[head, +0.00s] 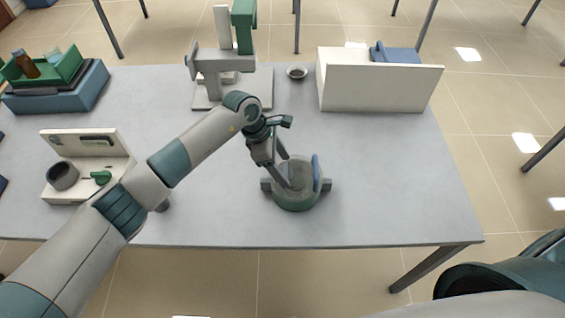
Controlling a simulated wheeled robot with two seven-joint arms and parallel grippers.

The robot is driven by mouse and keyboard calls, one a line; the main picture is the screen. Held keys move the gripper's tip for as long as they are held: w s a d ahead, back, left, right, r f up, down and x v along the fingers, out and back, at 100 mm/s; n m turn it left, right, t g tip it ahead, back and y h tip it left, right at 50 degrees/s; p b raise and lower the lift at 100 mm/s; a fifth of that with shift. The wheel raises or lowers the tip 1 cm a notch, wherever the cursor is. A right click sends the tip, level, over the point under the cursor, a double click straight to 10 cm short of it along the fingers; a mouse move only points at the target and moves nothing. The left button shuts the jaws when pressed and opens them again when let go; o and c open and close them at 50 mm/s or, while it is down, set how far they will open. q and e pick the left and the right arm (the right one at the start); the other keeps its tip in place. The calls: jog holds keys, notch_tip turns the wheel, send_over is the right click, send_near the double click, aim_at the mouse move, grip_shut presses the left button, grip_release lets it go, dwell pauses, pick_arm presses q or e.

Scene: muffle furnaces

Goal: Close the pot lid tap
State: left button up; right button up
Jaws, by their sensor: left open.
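A round pot (296,204) with a green-grey body and stubby dark handles on its left and right sides stands near the table's front edge. A grey lid or top surface (302,175) shows on it, partly hidden by my gripper. A thin blue piece (316,170) stands upright at its right side; I cannot tell if it is the tap or the lid. My left gripper (284,172) is open and points down over the pot's left and middle part. I cannot tell whether its fingertips touch the pot. My right gripper is out of view.
The grey table (400,180) is clear right of the pot. A white box (380,88), a small bowl (296,72) and a microscope-like stand (213,80) are at the back. A white device (85,143) with a green knob and a blue crate (75,90) are left.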

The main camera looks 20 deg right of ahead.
pick_arm(q)
jog(key=c, duration=1.1)
jog(key=shift+o, duration=0.2)
